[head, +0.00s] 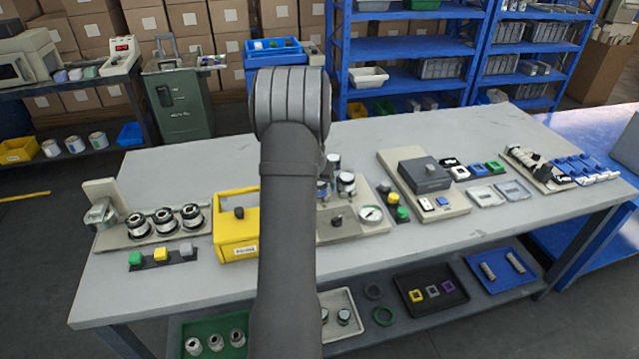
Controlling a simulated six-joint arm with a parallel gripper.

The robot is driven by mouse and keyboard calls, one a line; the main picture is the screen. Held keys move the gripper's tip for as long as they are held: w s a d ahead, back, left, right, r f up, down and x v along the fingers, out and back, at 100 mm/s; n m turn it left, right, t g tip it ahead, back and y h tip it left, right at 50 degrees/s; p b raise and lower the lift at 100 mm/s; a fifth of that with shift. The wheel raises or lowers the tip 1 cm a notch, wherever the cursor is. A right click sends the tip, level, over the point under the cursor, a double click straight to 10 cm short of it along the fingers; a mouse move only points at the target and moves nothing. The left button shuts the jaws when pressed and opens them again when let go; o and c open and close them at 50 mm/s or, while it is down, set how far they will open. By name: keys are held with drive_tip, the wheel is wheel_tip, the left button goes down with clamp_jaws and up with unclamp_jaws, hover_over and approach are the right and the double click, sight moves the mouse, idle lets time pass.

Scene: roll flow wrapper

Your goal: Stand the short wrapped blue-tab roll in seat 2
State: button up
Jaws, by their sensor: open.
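I cannot clearly pick out the short wrapped blue-tab roll. Several small white-and-dark rolls (346,183) stand on a beige plate just right of my arm, and a bluish spot beside them is partly covered by the arm. Three dark-ringed round pieces (164,221) stand in a row on another beige plate (113,240) at the left of the table. No seat number is readable, so I cannot tell which place is seat 2. My gripper is not visible; my arm fills the middle of the view and hides part of the table.
A yellow box (236,226) stands left of my arm. A round gauge (371,214) and a dark grey box (424,174) stand to its right. A rack (548,172) with blue rods is at the far right. Trays lie on the lower shelf. The table's back left is clear.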

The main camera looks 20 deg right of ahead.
drive_tip(key=v, duration=1.2)
drive_tip(key=shift+r, duration=0.2)
drive_tip(key=x, duration=1.2)
drive_tip(key=shift+f, duration=0.4)
wheel_tip(320, 180, up, 3)
drive_tip(key=shift+r, duration=0.8)
